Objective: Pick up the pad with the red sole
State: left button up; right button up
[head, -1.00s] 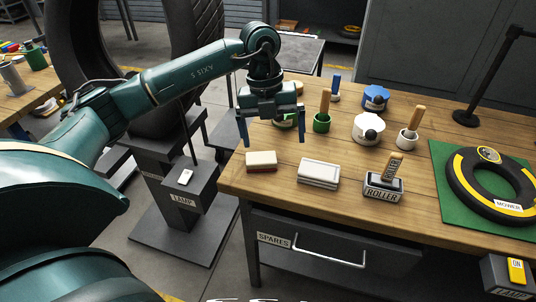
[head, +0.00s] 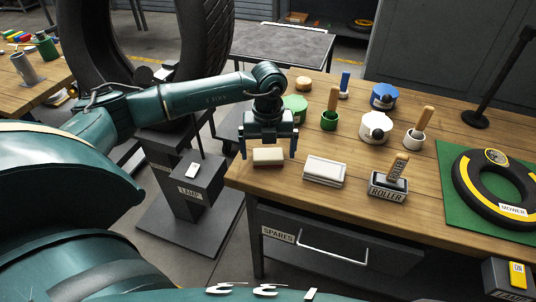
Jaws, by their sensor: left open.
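The pad with the red sole (head: 268,156) lies on the wooden bench (head: 290,205) near its front left corner. It has a cream top and a reddish lower layer. My left gripper (head: 268,154) is open above the pad, its two fingers apart on the left and right of it. The fingers look close to the pad, but I cannot tell whether they touch it. A second pad (head: 325,171), white with a grey lower part, lies to the right. My right gripper is not in view.
The roller in its holder (head: 388,188) stands right of the white pad. Behind are a white pot (head: 376,128), a blue-lidded pot (head: 384,96), a green cup (head: 328,121) and a green-lidded item (head: 294,107). A tyre (head: 495,188) lies on a green mat at right.

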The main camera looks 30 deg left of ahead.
aim_at(268, 158)
pick_arm(q)
notch_tip(268, 158, down, 2)
jog(key=shift+f, duration=0.1)
jog(key=c, duration=1.1)
jog(key=shift+r, duration=0.2)
notch_tip(268, 158, up, 10)
jog(key=shift+f+b, duration=0.1)
jog(key=shift+b, duration=0.5)
jog(key=o, duration=0.4)
jog(key=c, duration=0.3)
